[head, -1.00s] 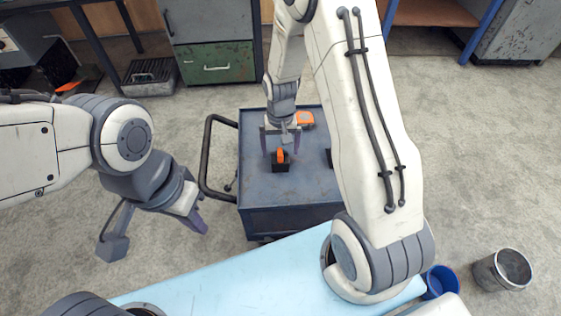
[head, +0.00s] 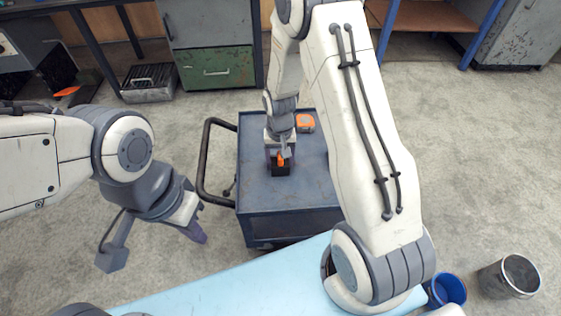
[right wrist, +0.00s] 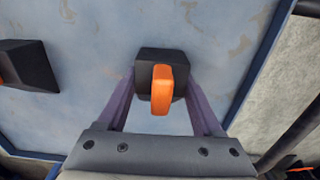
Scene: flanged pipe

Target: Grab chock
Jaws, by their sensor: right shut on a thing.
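A black chock with an orange handle (head: 281,160) sits on the top of the blue-grey cart (head: 310,190). In the right wrist view the chock (right wrist: 162,88) lies between my purple fingers, its orange handle pointing toward the wrist. My right gripper (head: 280,163) is over the cart and shut on the chock; in the right wrist view its fingers (right wrist: 162,85) reach both sides of the black block. My left gripper (head: 195,225) hangs in the air left of the cart, away from the chock; its finger gap is not clear.
A second black block with a bit of orange (right wrist: 28,65) lies on the cart, apart from my right gripper. An orange device (head: 305,123) lies near the cart's back edge. A cart handle (head: 208,160) is at left. A blue bucket (head: 447,290) and metal bin (head: 510,277) stand at lower right.

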